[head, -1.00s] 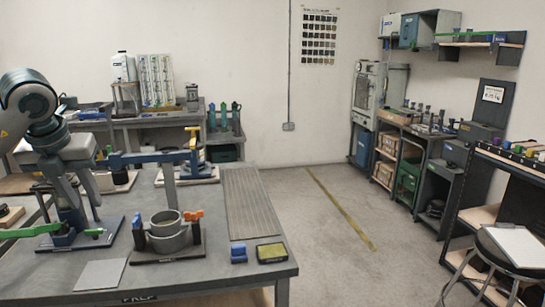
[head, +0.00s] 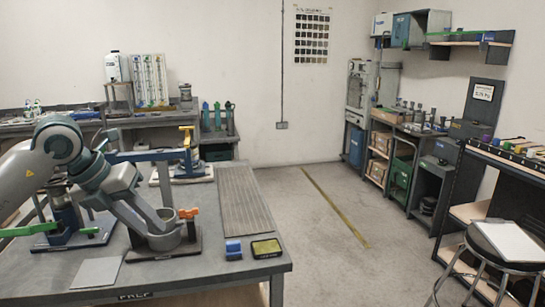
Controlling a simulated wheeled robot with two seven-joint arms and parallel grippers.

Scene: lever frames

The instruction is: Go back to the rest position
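My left arm comes in from the left edge in the head view. Its gripper (head: 147,222) points down and to the right, with its two long fingers apart and nothing visible between them. The fingertips are over or in front of the round grey clamp fixture (head: 166,240) with an orange handle (head: 189,213), and hide its left part. I cannot tell whether they touch it. Left of it stands a blue fixture with a long green lever (head: 28,231), partly behind my arm. My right gripper is not in view.
The grey workbench (head: 225,268) carries a blue lever frame with a yellow upright (head: 187,150), a ribbed mat (head: 243,200), a blue block (head: 233,249), a yellow-green pad (head: 266,248) and a grey plate (head: 97,273). A stool (head: 505,242) stands at right. The middle floor is clear.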

